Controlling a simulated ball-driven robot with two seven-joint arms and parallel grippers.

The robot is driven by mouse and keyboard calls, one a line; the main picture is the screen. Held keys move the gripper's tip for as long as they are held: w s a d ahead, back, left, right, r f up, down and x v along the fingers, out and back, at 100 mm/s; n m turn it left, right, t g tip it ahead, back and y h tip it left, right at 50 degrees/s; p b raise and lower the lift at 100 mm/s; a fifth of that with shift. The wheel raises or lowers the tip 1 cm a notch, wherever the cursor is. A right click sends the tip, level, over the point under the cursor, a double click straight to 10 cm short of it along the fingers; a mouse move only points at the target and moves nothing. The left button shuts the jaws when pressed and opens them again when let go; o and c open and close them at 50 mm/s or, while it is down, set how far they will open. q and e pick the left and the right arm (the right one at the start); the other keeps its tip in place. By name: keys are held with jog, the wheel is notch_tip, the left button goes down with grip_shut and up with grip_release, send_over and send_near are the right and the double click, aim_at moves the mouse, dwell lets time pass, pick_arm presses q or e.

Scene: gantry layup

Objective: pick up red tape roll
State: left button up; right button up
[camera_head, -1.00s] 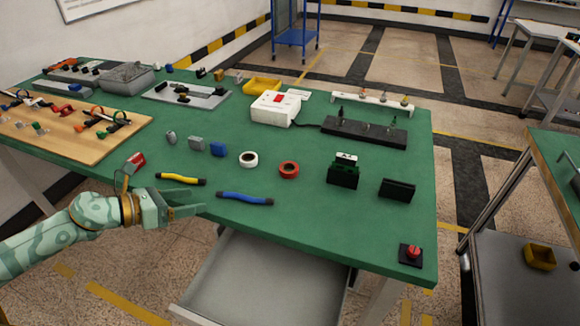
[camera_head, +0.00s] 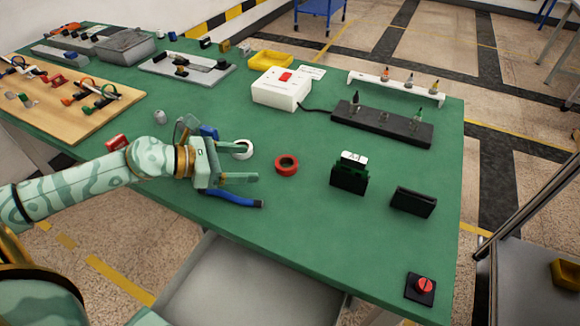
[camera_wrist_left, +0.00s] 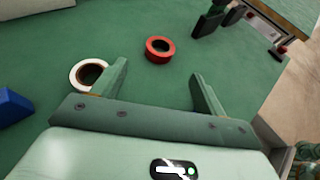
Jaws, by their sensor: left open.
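The red tape roll (camera_head: 287,165) lies flat on the green table (camera_head: 290,220), right of my left gripper in the head view. My left gripper (camera_head: 256,164) is open and empty, with its fingers pointing toward the roll. In the left wrist view the red roll (camera_wrist_left: 160,49) lies ahead of the two spread fingers (camera_wrist_left: 160,84), apart from them. The white tape roll (camera_head: 242,149) is beside the gripper and partly hidden by it; it also shows left of the left finger (camera_wrist_left: 89,75). My right gripper is not in view.
A blue-handled tool (camera_head: 236,198) lies just below the gripper. A blue block (camera_head: 209,131) is behind it. Black holders (camera_head: 349,174) (camera_head: 413,201) stand right of the red roll. A white box (camera_head: 282,90) is farther back. Table around the red roll's front is clear.

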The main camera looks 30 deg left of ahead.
aim_at(293, 163)
pick_arm(q)
jog(key=x, duration=0.4)
jog(key=shift+w+d+b, duration=0.1)
jog(key=shift+w+b, duration=0.05)
jog(key=shift+b, duration=0.25)
jog(key=b+x, duration=0.1)
jog(key=x, duration=0.4)
jog(key=shift+w+d, duration=0.15)
jog(key=c, duration=1)
jog(key=shift+r, duration=0.1)
jog(key=shift+c, duration=0.2)
